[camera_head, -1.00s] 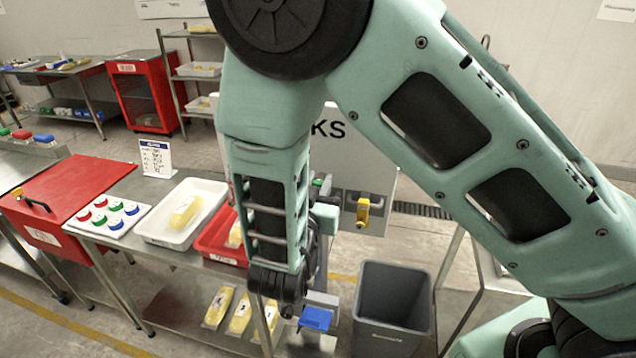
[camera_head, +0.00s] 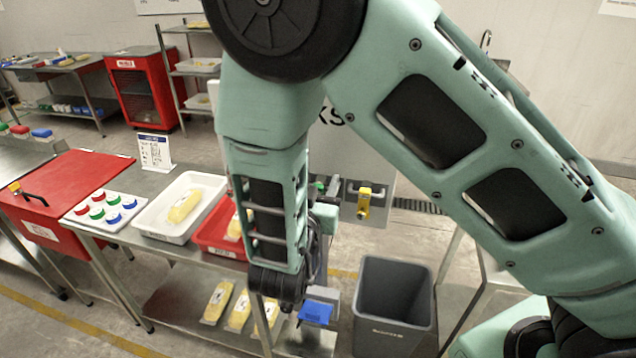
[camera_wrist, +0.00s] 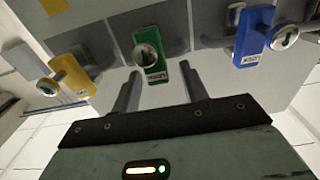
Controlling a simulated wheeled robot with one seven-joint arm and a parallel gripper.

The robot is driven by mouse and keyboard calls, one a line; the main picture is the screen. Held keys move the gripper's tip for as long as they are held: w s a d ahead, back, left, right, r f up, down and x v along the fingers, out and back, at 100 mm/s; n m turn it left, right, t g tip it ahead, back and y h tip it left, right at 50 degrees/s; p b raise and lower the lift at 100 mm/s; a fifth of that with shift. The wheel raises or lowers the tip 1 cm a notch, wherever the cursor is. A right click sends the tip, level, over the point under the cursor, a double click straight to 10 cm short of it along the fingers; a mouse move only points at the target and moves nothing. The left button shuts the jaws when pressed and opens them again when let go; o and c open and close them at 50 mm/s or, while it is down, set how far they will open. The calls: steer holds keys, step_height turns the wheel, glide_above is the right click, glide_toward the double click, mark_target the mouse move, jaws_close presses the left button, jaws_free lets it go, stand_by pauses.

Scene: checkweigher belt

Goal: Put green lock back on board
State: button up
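The green lock (camera_wrist: 154,65) is upright against the grey board in the wrist view, at a round-ended peg between a yellow lock (camera_wrist: 72,72) and a blue lock (camera_wrist: 254,35). My gripper (camera_wrist: 160,68) is open, with its two dark fingers apart on either side of the green lock's lower part. I see a gap on both sides, so it is not clamped. Whether the lock hangs fully on the peg is unclear. In the head view the board (camera_head: 378,188) shows the yellow lock (camera_head: 364,200), while my arm hides much of the rest.
A grey bin (camera_head: 394,300) stands on the floor below the board. A white tray (camera_head: 152,222) and a red tray (camera_head: 212,240) with yellow packs sit on the steel table left of my arm. A red lidded box (camera_head: 70,185) is farther left.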

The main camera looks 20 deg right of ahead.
steer(key=shift+s+a+f+b, duration=0.1)
steer(key=shift+s+a+b, duration=0.25)
steer(key=shift+s, duration=0.05)
steer(key=b+v, duration=0.6)
steer(key=v, duration=1)
steer(key=w+a+f+n+g+y, duration=0.1)
steer(key=w+a+f+n+y, duration=0.15)
steer(key=w+a+y, duration=0.4)
steer(key=s+a+f+n+g+y+b, duration=0.1)
steer(key=s+a+n+g+y, duration=0.4)
steer(key=y, duration=0.4)
steer(key=s+d+f+n+g+h+b, duration=0.1)
steer(key=s+d+n+g+h, duration=0.3)
steer(key=s+d, duration=0.9)
steer(key=d+n+g, duration=0.3)
steer(key=g, duration=0.1)
steer(key=shift+d+g, duration=0.25)
steer(key=shift+g, duration=0.15)
steer(key=shift+n, duration=0.25)
